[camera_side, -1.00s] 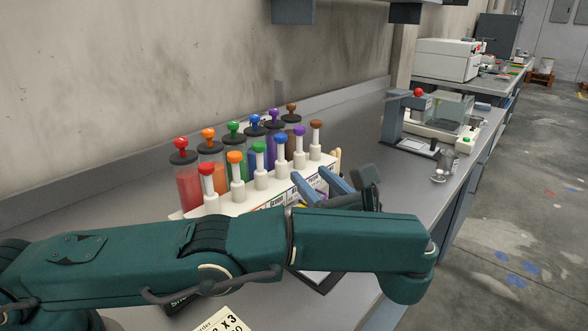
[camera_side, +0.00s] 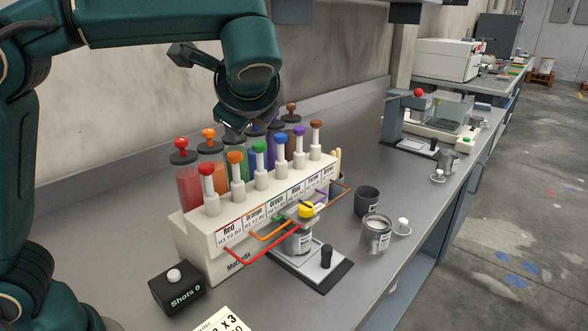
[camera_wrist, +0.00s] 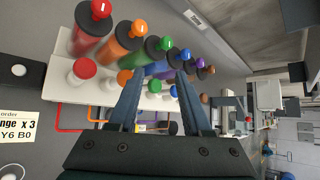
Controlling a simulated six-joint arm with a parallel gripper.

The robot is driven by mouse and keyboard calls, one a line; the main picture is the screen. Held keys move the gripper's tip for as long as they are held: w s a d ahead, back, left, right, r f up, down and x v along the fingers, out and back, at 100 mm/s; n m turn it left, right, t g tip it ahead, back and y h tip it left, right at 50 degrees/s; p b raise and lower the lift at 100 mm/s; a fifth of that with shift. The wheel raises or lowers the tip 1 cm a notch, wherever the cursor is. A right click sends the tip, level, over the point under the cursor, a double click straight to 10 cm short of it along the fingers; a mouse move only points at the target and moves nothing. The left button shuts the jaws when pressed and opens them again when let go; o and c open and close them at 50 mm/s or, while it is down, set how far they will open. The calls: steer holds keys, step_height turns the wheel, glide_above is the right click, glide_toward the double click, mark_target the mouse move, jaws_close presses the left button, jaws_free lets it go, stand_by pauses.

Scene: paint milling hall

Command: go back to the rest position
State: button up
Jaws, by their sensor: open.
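My gripper is up in the air above the paint dispenser (camera_side: 200,240), at the end of my raised arm. In the side view its fingers are mostly hidden behind my wrist. In the wrist view my gripper (camera_wrist: 157,82) has its two blue-grey fingers apart, with nothing held between them. The white dispenser carries a row of colour-knobbed plungers and clear paint tubes behind them, from red to brown. A metal can (camera_side: 298,242) stands under the coloured spouts on a small scale (camera_side: 318,274).
A black "Shots 0" box (camera_side: 177,290) with a white button and an order card (camera_side: 222,322) lie in front. A dark cup (camera_side: 367,201), an open can (camera_side: 376,234) and a lid (camera_side: 401,227) stand to the right. A press-like device (camera_side: 410,130) stands further back.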

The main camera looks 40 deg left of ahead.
steer(key=s+n, duration=0.1)
steer(key=s, duration=0.1)
steer(key=s+a+n+h, duration=0.1)
steer(key=s, duration=0.1)
steer(key=s+n+h, duration=0.1)
steer(key=shift+s+a+r, duration=0.2)
steer(key=shift+s+a, duration=0.1)
steer(key=shift+s, duration=0.1)
steer(key=s+d+f+n+h, duration=0.6)
steer(key=s+f+n+h, duration=0.1)
steer(key=s+f+n, duration=0.3)
steer(key=shift+s+d+f+n+g, duration=0.2)
steer(key=shift+s+n+g, duration=0.1)
steer(key=shift+s+n, duration=0.55)
